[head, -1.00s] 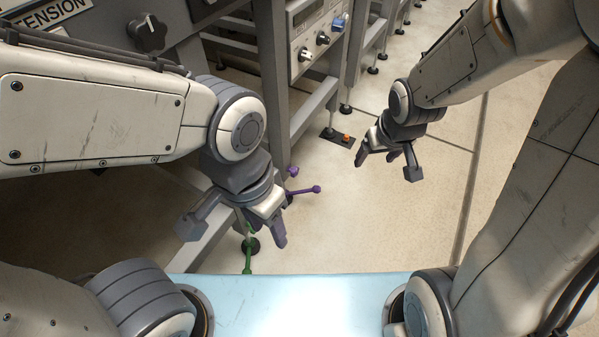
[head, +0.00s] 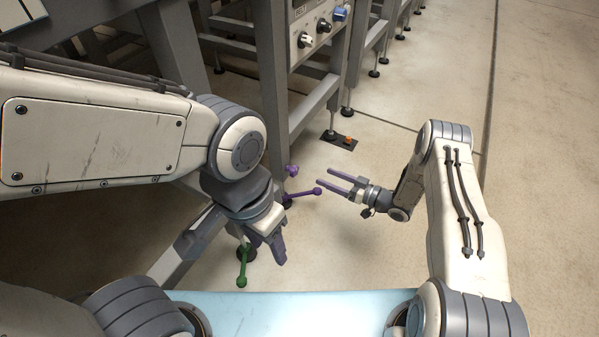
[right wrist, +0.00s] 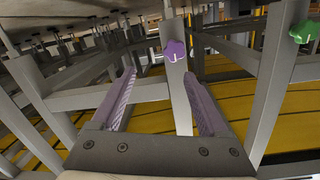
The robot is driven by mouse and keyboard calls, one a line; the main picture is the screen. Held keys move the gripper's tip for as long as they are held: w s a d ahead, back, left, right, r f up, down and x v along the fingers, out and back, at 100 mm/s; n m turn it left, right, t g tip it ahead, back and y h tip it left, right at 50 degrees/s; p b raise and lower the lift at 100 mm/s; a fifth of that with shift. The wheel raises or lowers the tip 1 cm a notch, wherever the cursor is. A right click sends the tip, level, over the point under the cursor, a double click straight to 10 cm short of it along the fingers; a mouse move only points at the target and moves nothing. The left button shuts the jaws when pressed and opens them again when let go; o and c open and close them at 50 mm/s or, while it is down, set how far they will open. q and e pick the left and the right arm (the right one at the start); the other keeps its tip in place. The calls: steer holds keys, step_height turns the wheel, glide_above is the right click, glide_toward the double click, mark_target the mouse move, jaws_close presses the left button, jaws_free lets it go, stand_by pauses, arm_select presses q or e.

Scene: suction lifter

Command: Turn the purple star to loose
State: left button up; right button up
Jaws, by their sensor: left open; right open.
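The purple star (right wrist: 175,50) shows in the right wrist view on an upright grey post, beyond my fingertips and nearer the right finger. In the head view a small purple knob (head: 291,170) and a purple rod with a ball end (head: 317,191) stick out by the frame's leg. My right gripper (head: 328,183) is open and empty, its fingers pointing left at these purple parts, apart from the knob; it also shows in the right wrist view (right wrist: 159,74). My left gripper (head: 267,246) is open, low in front of the frame, near a green lever.
A green star (right wrist: 305,32) is on another post at the right in the wrist view. A control panel (head: 318,28) with knobs is at the back. Open floor (head: 400,270) lies to the right.

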mark_target(297, 171)
steer(key=shift+y, duration=0.7)
steer(key=w+a+b, duration=0.1)
steer(key=a, duration=0.1)
steer(key=a+b, duration=0.2)
steer(key=a, duration=0.1)
steer(key=w+a+f+b, duration=0.1)
steer(key=a, duration=0.2)
steer(key=shift+w+a+b, duration=0.25)
steer(key=shift+w+b, duration=0.05)
steer(key=shift+w+a+r, duration=0.15)
steer(key=shift+w+a, duration=0.15)
steer(key=shift+a, duration=0.2)
jaws_close()
